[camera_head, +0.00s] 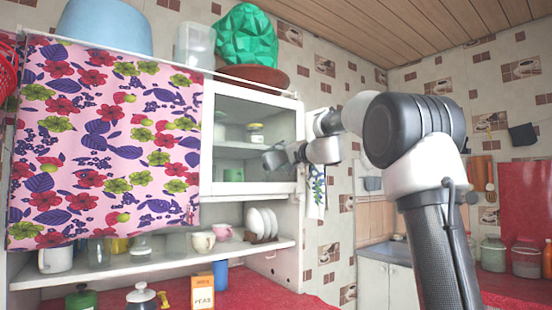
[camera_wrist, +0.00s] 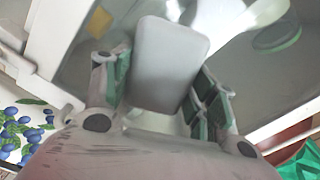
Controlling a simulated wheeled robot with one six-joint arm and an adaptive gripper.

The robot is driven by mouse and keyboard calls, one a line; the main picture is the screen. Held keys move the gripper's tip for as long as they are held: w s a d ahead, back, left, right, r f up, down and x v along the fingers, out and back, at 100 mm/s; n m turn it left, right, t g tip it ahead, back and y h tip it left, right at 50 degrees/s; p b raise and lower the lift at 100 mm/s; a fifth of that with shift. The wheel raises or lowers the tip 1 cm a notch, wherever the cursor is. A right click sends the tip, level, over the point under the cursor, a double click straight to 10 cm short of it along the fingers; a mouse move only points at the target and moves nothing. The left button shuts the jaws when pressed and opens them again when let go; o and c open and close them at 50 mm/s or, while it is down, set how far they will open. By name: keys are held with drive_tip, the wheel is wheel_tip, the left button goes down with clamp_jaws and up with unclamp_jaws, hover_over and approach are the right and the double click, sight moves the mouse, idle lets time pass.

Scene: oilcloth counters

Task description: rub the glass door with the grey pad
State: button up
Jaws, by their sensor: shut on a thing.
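The glass door (camera_head: 232,112) has a white frame and hangs at the right of the white wall cabinet, with a jar and green dishes seen behind its pane. It also fills much of the wrist view, where the white frame (camera_wrist: 50,38) shows at the left. My gripper (camera_head: 280,157) is in front of the door's lower right part. In the wrist view the grey pad (camera_wrist: 168,62), a rounded flat block, sits between my green-lined fingers, and my gripper is shut on it. Whether the pad touches the glass I cannot tell.
A flowered cloth (camera_head: 105,140) covers the cabinet's left side. Cups (camera_head: 203,241) and white plates (camera_head: 262,223) stand on the open shelf below the door. A green faceted pot (camera_head: 245,36) and a blue bowl (camera_head: 106,24) stand on top. A towel (camera_head: 316,190) hangs at the right.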

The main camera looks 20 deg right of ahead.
sight(246, 156)
drive_tip(key=shift+s+a, duration=0.65)
drive_tip(key=shift+a, duration=1.25)
drive_tip(key=shift+s+a, duration=0.6)
drive_tip(key=shift+a, duration=1.35)
drive_tip(key=shift+s+a, duration=0.65)
drive_tip(key=shift+a, duration=1.25)
drive_tip(key=shift+s, duration=0.1)
drive_tip(key=shift+v, duration=2.95)
drive_tip(key=shift+d, duration=0.1)
drive_tip(key=v, duration=0.3)
drive_tip(key=shift+r, duration=0.1)
